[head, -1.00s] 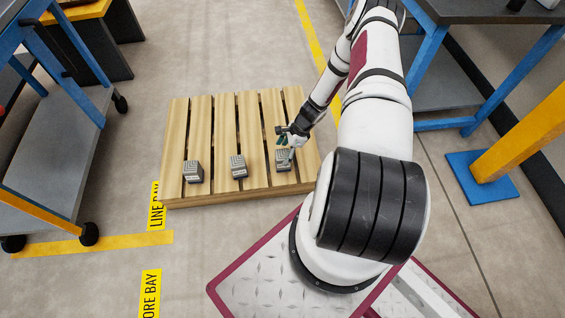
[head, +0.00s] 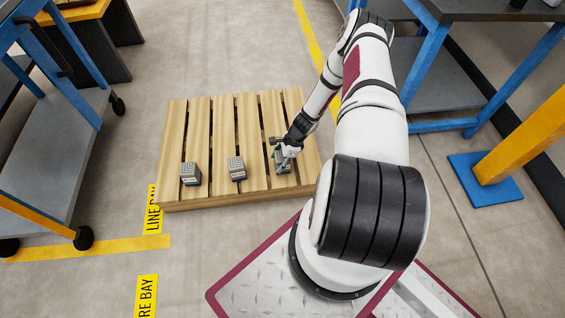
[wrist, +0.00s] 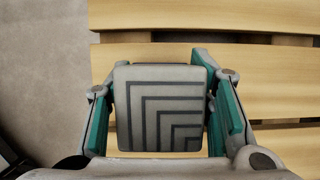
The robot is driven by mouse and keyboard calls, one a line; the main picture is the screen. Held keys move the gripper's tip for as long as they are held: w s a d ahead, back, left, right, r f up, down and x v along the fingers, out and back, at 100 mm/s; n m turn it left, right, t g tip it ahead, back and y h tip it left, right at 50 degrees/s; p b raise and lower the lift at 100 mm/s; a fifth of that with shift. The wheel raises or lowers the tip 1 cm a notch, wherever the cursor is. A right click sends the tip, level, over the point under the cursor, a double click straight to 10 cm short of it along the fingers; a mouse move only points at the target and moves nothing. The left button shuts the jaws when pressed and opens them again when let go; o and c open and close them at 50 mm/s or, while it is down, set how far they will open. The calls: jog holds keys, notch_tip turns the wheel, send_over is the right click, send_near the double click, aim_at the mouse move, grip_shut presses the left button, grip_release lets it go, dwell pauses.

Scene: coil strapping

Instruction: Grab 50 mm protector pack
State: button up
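Three small grey packs stand on the wooden pallet: a left one (head: 190,174), a middle one (head: 236,168) and a right one (head: 282,166). No size can be read on them. My gripper (head: 283,157) is down over the right pack and partly hides it. In the wrist view this pack (wrist: 163,112) shows a light grey top with dark nested corner lines. My gripper's teal-padded fingers (wrist: 163,100) straddle it on its left and right sides. They look open, with narrow gaps, though contact lower down is hidden.
The slatted pallet (head: 207,125) lies on the floor, with bare slats around the packs. A blue-framed cart (head: 60,130) stands at left. A blue-framed bench (head: 440,80) and a yellow post on a blue foot (head: 486,180) are at right.

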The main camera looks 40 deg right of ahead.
jog(key=shift+c, duration=1.3)
jog(key=shift+r, duration=0.1)
